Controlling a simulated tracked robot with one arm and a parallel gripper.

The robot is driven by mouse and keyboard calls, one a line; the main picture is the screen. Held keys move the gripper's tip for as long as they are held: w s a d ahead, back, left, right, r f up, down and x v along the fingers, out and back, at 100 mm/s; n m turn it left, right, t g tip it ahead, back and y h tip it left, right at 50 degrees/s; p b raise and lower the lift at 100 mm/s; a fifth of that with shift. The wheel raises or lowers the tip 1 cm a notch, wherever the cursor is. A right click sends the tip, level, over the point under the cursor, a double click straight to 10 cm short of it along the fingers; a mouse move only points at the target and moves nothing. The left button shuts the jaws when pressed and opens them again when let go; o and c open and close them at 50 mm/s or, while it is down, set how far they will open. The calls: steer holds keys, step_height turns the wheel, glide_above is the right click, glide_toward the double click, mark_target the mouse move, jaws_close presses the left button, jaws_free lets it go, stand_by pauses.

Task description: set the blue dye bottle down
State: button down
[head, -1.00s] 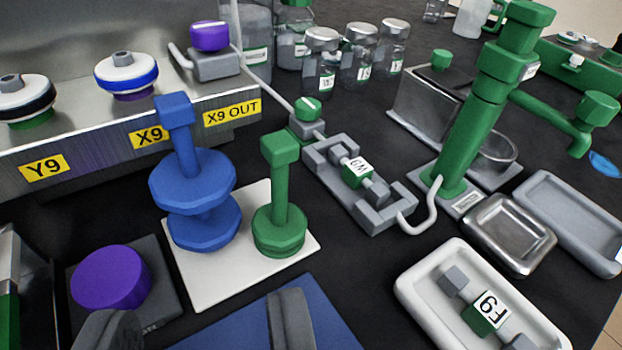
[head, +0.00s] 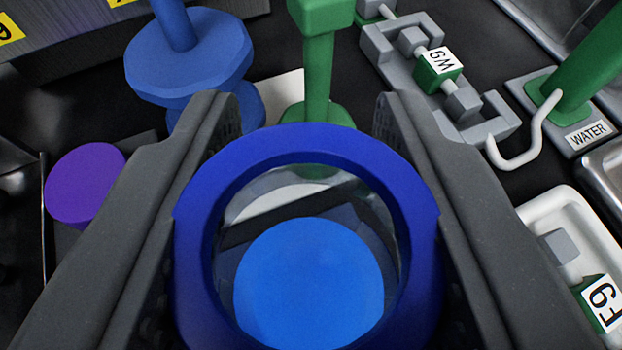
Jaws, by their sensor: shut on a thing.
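The blue dye bottle (head: 308,285) fills the lower middle of the head view, seen from above. It has a dark blue ring-shaped rim, clear glass inside and a bright blue round surface within. My gripper (head: 307,210) is shut on it, with one dark grey finger against each side of the rim. What lies beneath the bottle is mostly hidden by it, so I cannot tell whether its base touches anything.
Beyond the bottle stand a blue stacked-disc tool (head: 188,55) and a green-handled tool (head: 318,70). A purple knob (head: 85,185) is at left. The W9 fitting in its grey holder (head: 400,75), a WATER tap (head: 570,100) and a white tray holding F9 (head: 545,205) are at right.

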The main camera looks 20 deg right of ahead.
steer(key=shift+f, duration=0.1)
steer(key=c, duration=1)
jaws_free()
steer(key=shift+o, duration=0.2)
steer(key=p+v, duration=0.1)
steer(key=v, duration=1.1)
